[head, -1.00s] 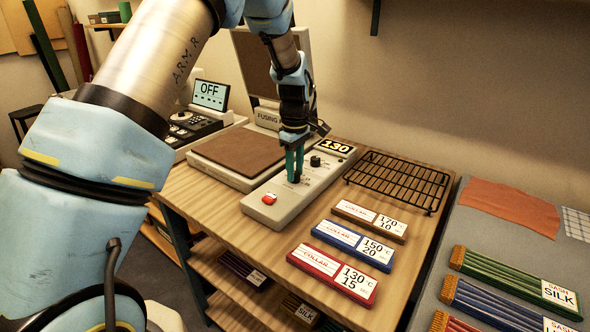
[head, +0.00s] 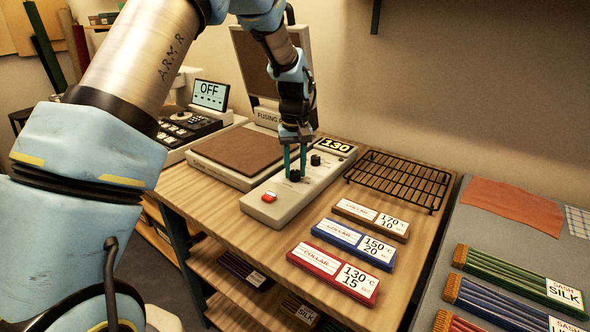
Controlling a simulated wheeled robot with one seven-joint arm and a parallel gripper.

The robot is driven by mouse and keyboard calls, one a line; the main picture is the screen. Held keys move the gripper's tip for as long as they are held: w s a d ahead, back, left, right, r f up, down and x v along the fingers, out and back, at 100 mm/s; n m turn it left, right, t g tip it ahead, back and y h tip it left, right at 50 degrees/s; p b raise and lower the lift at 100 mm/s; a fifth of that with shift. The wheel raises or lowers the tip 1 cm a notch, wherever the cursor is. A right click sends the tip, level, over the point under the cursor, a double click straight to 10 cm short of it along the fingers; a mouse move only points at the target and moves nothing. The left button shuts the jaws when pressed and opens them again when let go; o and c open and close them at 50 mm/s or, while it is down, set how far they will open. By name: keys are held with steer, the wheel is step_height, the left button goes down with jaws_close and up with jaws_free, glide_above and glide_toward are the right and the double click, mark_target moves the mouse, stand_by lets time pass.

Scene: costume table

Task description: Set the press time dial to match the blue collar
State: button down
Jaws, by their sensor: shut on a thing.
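The grey control box (head: 285,205) of the fusing press stands on the wooden table. A black dial (head: 295,176) sits on its top, and my gripper (head: 295,168) points down with its teal fingers shut on that dial. A second black dial (head: 315,160) is farther back, below a display (head: 333,146) reading 130. A red button (head: 269,197) is at the near end. The blue collar card (head: 354,244) reads 150 and 20. The dial's pointer and scale are too small to read.
The brown collar card (head: 371,220) reads 170 and 10; the red one (head: 333,274) reads 130 and 15. A black wire rack (head: 399,181) lies behind them. The open press (head: 240,155) is left of the box. A machine screen (head: 209,95) reads OFF.

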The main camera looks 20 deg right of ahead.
steer(key=m, duration=1.2)
steer(key=m+p, duration=0.1)
steer(key=m, duration=0.4)
steer(key=shift+r, duration=0.1)
steer(key=m+p, duration=0.1)
steer(key=m, duration=0.5)
steer(key=shift+p, duration=0.4)
steer(key=c, duration=0.5)
jaws_free()
